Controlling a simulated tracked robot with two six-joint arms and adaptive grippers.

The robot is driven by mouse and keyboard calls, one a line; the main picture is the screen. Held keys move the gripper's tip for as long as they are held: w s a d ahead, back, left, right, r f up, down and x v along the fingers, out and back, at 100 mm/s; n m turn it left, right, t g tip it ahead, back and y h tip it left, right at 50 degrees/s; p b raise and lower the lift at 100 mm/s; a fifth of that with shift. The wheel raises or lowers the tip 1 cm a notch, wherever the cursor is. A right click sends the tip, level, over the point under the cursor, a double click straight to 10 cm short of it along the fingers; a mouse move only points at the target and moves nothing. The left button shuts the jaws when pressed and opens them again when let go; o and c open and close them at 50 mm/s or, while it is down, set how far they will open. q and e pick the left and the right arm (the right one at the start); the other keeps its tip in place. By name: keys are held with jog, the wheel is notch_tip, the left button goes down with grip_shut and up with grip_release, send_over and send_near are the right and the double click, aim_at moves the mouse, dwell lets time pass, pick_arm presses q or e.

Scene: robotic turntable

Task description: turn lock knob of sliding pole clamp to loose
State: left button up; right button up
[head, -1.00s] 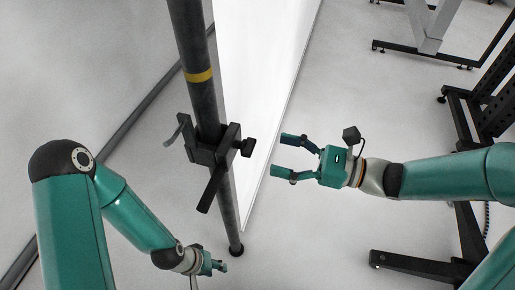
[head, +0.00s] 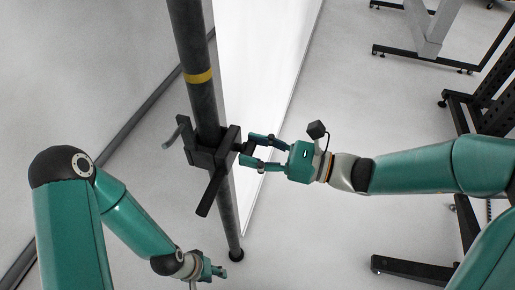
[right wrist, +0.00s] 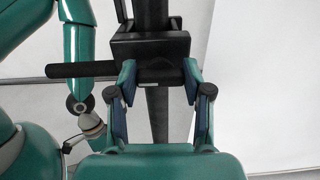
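The black sliding pole clamp (head: 207,152) sits around the dark upright pole (head: 204,100), below its yellow band. A curved lever (head: 178,135) sticks out on its left and a straight bar handle (head: 212,190) points down toward me. The lock knob (right wrist: 159,73) is on the clamp's right side, partly hidden by the fingers in the head view. My left gripper (head: 218,271) is low, left of the pole foot, too small to judge.
A white panel (head: 262,70) stands behind the pole. Dark stands and frames (head: 415,270) are on the right. A dark rail (head: 130,125) runs along the floor on the left. The floor between the panel and the stands is clear.

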jog(key=shift+c, duration=1.3)
jog(key=shift+d, duration=0.3)
jog(key=shift+c, duration=0.7)
jog(key=shift+s+a, duration=0.1)
jog(key=shift+a, duration=0.15)
jog(key=shift+s+a+f+n+b, duration=0.1)
jog(key=shift+n+b, duration=2.9)
jog(key=shift+b, duration=0.15)
jog(key=shift+s+a+f+n+b, duration=0.1)
jog(key=shift+n+b, duration=2.9)
jog(key=shift+b, duration=0.15)
jog(key=shift+s+a+f+n+b, duration=0.1)
jog(key=shift+n+b, duration=2.9)
jog(key=shift+b, duration=0.15)
